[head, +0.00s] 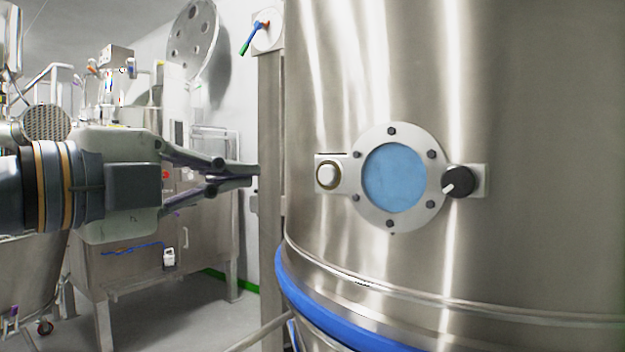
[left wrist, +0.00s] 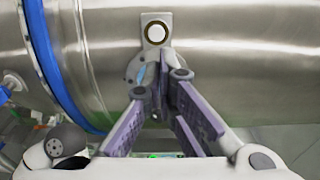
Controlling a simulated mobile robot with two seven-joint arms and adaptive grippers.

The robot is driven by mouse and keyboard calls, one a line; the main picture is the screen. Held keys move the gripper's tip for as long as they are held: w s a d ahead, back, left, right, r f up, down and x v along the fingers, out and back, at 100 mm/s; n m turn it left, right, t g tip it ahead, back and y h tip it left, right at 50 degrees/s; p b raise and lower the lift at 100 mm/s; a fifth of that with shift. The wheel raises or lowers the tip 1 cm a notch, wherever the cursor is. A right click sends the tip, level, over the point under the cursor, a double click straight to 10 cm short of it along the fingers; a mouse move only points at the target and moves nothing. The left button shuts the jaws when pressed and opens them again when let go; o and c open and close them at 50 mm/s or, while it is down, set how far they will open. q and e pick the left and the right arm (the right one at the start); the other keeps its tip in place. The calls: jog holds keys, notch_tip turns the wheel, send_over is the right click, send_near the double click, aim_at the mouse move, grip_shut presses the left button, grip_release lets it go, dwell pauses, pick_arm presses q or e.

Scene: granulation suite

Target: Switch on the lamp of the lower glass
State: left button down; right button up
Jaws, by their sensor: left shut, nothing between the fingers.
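A round sight glass (head: 393,178) with a pale blue pane and a bolted steel flange is set in the steel vessel wall. A white round button (head: 327,175) in a brass-coloured ring sits on a plate to its left. A black knob (head: 458,182) with a white pointer mark, aimed down-left, sits to its right. My left gripper (head: 256,176) is shut and empty, left of the button and apart from it in the picture. In the left wrist view the button (left wrist: 156,32) shows beyond the fingers (left wrist: 166,78), which partly hide the sight glass. My right gripper is not in view.
The curved steel vessel (head: 540,130) fills the right side, with a blue band (head: 320,312) around it below the glass. A steel post (head: 271,140) stands at its left edge. Steel equipment (head: 130,275) stands behind my left arm, on open floor.

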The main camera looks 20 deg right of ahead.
pick_arm(q)
send_near(326, 170)
jog(key=x, duration=0.6)
jog(key=shift+w+f+b, duration=0.1)
jog(key=shift+f+b, duration=0.1)
jog(key=shift+b, duration=0.15)
jog(key=shift+w+d+r, duration=0.1)
jog(key=shift+w+d, duration=0.1)
jog(key=shift+d, duration=0.15)
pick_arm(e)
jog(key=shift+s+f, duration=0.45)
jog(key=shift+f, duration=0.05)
pick_arm(q)
jog(key=shift+w+d, duration=0.3)
jog(key=shift+d, duration=0.25)
jog(key=shift+r, duration=0.1)
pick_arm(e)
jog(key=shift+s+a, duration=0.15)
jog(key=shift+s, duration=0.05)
